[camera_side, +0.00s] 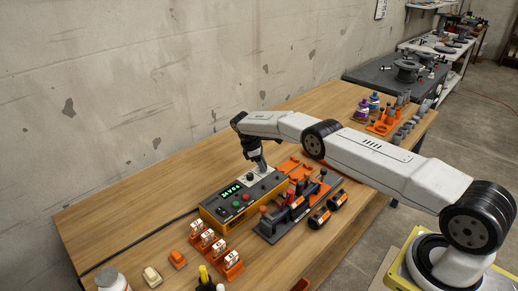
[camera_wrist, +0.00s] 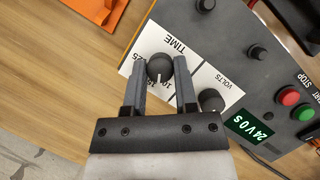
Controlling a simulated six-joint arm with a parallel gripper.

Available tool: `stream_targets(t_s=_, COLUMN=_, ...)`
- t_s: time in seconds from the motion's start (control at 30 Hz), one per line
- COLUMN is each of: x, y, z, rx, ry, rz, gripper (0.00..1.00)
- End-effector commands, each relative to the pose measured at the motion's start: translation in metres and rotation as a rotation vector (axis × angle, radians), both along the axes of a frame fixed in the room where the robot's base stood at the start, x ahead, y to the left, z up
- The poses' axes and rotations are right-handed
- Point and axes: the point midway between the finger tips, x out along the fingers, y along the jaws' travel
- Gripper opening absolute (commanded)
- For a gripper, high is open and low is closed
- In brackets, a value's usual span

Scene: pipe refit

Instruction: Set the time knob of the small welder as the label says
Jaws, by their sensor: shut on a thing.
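The small welder (camera_side: 240,200) is an orange and dark grey box on the wooden bench, with a lit green display and red and green buttons. In the wrist view its white panel (camera_wrist: 196,73) shows upside down, with the words TIME and VOLTS. The black time knob (camera_wrist: 160,68) stands between the fingers of my gripper (camera_wrist: 163,75), which is shut on it. A white mark on the knob points toward my gripper's palm. The volts knob (camera_wrist: 211,100) is just right of my right finger. The display (camera_wrist: 249,126) seems to read 24V 0 S. In the side view my gripper (camera_side: 261,165) comes down on the welder's far end.
Orange fittings (camera_side: 208,239) stand in front of the welder. A clamp rig (camera_side: 290,212) with dark pipe pieces is close on its right. Two more black knobs, one of them here (camera_wrist: 258,52), stick up from the panel. A black cable (camera_side: 140,241) runs left along the bench.

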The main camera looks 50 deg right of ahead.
Motion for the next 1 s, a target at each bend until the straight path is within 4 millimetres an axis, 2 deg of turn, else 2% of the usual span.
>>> stream_targets(t_s=0.17, x=0.001, y=0.001, z=0.001, rx=0.002, ry=-0.001, rz=0.001, gripper=0.00)
stream_targets(t_s=0.2, x=0.001, y=0.001, z=0.001, rx=0.002, ry=-0.001, rz=0.001, gripper=0.39)
stream_targets(t_s=0.27, x=0.000, y=0.001, z=0.001, rx=0.002, ry=-0.001, rz=0.001, gripper=0.58)
stream_targets(t_s=0.3, x=0.000, y=0.001, z=0.001, rx=0.002, ry=-0.001, rz=0.001, gripper=0.71)
stream_targets(t_s=0.77, x=0.001, y=0.001, z=0.003, rx=0.000, ry=0.000, rz=0.001, gripper=0.71)
stream_targets(t_s=1.0, x=0.007, y=0.006, z=0.022, rx=0.000, ry=-0.002, rz=0.002, gripper=0.71)
